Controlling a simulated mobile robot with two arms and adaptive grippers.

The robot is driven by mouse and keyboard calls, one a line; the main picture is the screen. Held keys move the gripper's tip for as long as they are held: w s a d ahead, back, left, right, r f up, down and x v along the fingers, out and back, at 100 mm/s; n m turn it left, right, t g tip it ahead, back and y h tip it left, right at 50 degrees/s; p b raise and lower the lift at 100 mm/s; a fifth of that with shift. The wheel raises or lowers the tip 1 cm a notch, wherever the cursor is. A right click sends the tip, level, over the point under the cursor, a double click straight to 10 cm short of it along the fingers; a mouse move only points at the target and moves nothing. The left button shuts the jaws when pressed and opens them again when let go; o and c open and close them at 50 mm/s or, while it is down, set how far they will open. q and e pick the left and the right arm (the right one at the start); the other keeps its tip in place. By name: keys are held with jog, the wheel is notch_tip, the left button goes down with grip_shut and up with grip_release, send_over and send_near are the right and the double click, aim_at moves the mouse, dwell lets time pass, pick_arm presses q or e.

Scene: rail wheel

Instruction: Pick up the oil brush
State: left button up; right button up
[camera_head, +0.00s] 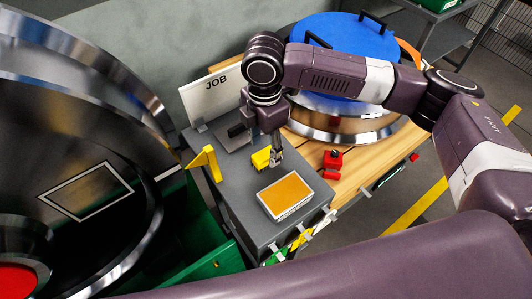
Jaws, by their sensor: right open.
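A small yellow block (262,158), which looks like the oil brush, sits on the grey bench top (236,178). My right gripper (276,158) points down right beside it, at its right side, and partly covers it. The fingers look small, and I cannot tell whether they touch the yellow block. My right gripper is open, with nothing visible held in it. My left gripper is not in view.
A shallow tray with an orange surface (285,194) lies at the bench's front. A yellow bracket (205,163) stands at left, a JOB board (212,94) behind. A red device (333,160) sits on wood at right. A large shiny wheel (120,150) fills the left.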

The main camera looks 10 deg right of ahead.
aim_at(267, 153)
jog(key=f, duration=0.1)
jog(key=f+p, duration=0.1)
jog(key=f, duration=0.1)
jog(key=shift+w+d+f, duration=0.35)
jog(key=shift+f, duration=0.05)
jog(key=shift+w+f, duration=0.1)
jog(key=shift+f, duration=0.35)
jog(key=c, duration=1)
jog(key=shift+c, duration=1.2)
